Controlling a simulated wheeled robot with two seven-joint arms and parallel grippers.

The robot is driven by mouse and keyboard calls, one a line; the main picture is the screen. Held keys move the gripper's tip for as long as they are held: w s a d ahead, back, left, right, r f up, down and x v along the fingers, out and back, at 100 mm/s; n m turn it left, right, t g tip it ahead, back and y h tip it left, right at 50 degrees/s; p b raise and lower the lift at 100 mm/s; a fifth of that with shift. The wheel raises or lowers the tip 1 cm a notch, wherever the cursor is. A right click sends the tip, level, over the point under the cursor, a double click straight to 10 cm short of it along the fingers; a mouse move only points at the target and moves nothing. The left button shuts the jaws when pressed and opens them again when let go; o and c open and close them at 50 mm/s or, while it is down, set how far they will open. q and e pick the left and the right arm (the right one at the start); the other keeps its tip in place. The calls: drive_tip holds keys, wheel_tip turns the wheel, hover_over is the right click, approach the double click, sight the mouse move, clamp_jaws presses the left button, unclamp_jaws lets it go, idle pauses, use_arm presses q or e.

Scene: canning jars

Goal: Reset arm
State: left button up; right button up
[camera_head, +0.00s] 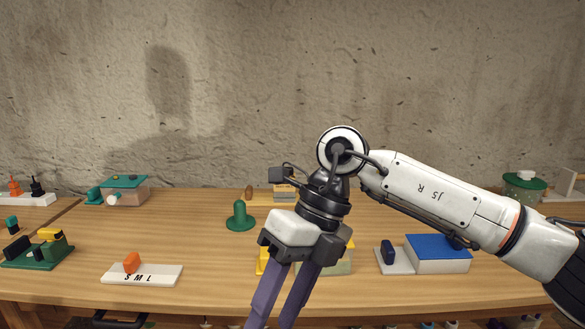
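My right arm comes in from the right and reaches over the wooden table. My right gripper (271,315) hangs down in front of the table, with its two purple fingers apart and nothing seen between them. The fingertips are at the bottom edge of the picture, so their ends may be cut off. The gripper body hides part of a yellow and pale green thing (339,262) on the table. My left arm and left gripper do not show.
On the wooden table (210,262) are a green knobbed piece (240,217), a white S M L board (160,276) with an orange piece (132,262), and a blue-topped box (437,253). A green-lidded jar (524,188) stands at the back right. A rough wall rises behind.

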drive_tip(key=s+a+r+m+g+y, duration=0.2)
drive_tip(key=s+a+y, duration=0.2)
drive_tip(key=a+y, duration=0.2)
drive_tip(key=s+a+r+m+g+y, duration=0.1)
drive_tip(key=s+a+m+g+y, duration=0.15)
drive_tip(key=a+y, duration=0.45)
drive_tip(key=w+d+f+m+t+y, duration=0.2)
drive_tip(key=w+d+m+t, duration=0.25)
drive_tip(key=m+t, duration=0.45)
drive_tip(key=w+d+f+m+t+y, duration=0.1)
drive_tip(key=w+d+m+t+y, duration=0.15)
drive_tip(key=w+m+t, duration=0.45)
drive_tip(key=d+f+m+t+h, duration=0.8)
drive_tip(key=d+f+m+h, duration=0.35)
drive_tip(key=f+m, duration=0.35)
drive_tip(key=s+d+f+m+g+h, duration=0.3)
drive_tip(key=s+d+f, duration=0.4)
drive_tip(key=s+f, duration=0.3)
drive_tip(key=s+d+f+m+g+h, duration=0.4)
drive_tip(key=s+f, duration=0.7)
drive_tip(key=f, duration=0.4)
drive_tip(key=d+g+h, duration=0.1)
drive_tip(key=d, duration=0.1)
drive_tip(key=shift+d+f, duration=0.25)
drive_tip(key=shift+d, duration=0.1)
